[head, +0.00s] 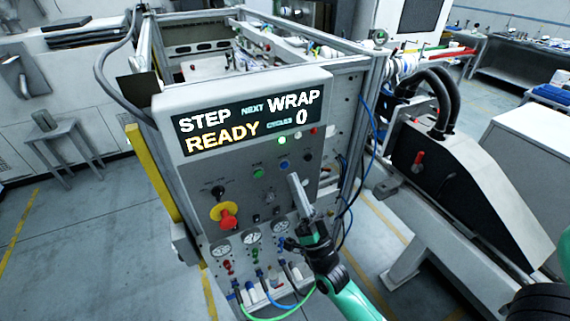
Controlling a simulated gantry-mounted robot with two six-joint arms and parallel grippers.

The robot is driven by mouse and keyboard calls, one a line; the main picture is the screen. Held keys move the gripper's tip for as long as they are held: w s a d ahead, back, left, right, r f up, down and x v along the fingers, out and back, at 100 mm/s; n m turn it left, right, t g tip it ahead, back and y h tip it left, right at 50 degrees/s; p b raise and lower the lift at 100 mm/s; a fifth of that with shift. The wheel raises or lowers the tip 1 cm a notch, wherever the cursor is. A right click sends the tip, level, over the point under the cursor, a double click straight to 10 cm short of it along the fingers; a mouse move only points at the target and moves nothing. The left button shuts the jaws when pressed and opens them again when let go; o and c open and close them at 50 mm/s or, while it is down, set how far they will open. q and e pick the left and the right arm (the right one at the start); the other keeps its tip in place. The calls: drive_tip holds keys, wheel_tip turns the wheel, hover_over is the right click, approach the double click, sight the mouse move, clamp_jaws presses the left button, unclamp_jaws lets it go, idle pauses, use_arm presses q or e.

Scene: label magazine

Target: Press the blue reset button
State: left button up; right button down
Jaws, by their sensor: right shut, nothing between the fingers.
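The blue reset button (283,167) is on the grey control panel (200,183), between a green button on its left and a dark one on its right. My right gripper (294,177) comes up from the lower right, in front of the panel. Its fingers are shut and empty, and their tips appear just below and right of the blue button. I cannot tell whether they touch the panel; a small gap shows between tips and button. My left gripper is not in view.
The display (252,121) reads STEP READY, NEXT WRAP, CYCLES 0, with a green lamp (282,140) lit below it. A red emergency stop (228,216) sticks out at the lower left. Gauges (253,238) and hoses are below. A black-sided machine (470,180) stands at right.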

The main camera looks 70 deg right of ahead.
drive_tip(key=s+a, duration=0.2)
drive_tip(key=shift+s+a+p, duration=0.1)
drive_tip(key=shift+s+p, duration=0.25)
idle(0.7)
